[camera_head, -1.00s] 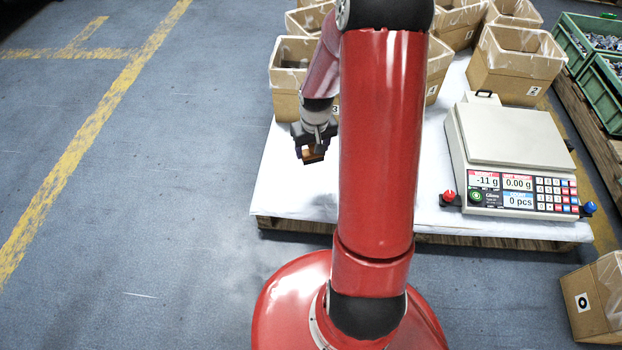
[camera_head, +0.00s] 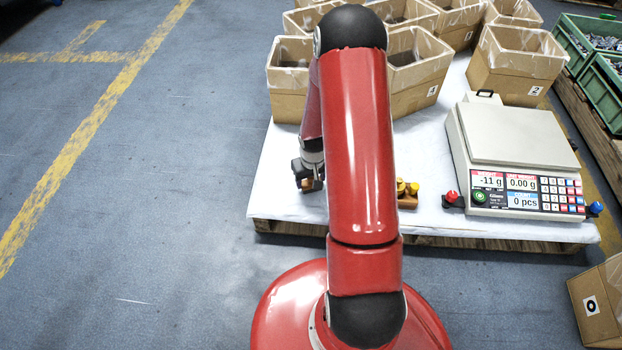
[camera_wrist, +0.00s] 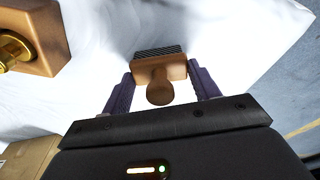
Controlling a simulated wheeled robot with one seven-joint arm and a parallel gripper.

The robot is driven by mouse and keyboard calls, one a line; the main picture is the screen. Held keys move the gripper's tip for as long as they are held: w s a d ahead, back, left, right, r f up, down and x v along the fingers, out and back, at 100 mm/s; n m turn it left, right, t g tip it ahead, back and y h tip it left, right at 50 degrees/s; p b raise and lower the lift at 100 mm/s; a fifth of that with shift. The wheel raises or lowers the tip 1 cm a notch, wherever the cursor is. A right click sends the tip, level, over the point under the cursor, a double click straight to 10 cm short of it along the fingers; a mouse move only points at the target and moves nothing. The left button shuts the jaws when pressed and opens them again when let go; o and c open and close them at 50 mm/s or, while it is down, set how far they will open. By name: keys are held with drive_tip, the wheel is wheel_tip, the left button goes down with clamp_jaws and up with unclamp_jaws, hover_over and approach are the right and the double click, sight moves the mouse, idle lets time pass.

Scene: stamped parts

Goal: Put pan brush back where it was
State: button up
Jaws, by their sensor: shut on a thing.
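The pan brush (camera_wrist: 160,70) has a brown wooden body, a round knob and dark bristles. In the wrist view it sits between the two fingers of my gripper (camera_wrist: 162,88), which is shut on it. In the head view my gripper (camera_head: 309,178) is low over the left part of the white-covered pallet (camera_head: 284,205). The brush shows there only as a small brown patch (camera_head: 308,186) under the fingers. I cannot tell whether the brush touches the white sheet.
A wooden block with brass weights (camera_head: 407,198) stands right of my arm, partly hidden; it also shows in the wrist view (camera_wrist: 50,30). The scale (camera_head: 515,150) stands at the right. Several cardboard boxes (camera_head: 290,105) line the back. Bare sheet surrounds my gripper.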

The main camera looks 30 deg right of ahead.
drive_tip(key=o, duration=0.5)
drive_tip(key=shift+f, duration=0.15)
drive_tip(key=o, duration=0.4)
drive_tip(key=shift+o, duration=0.2)
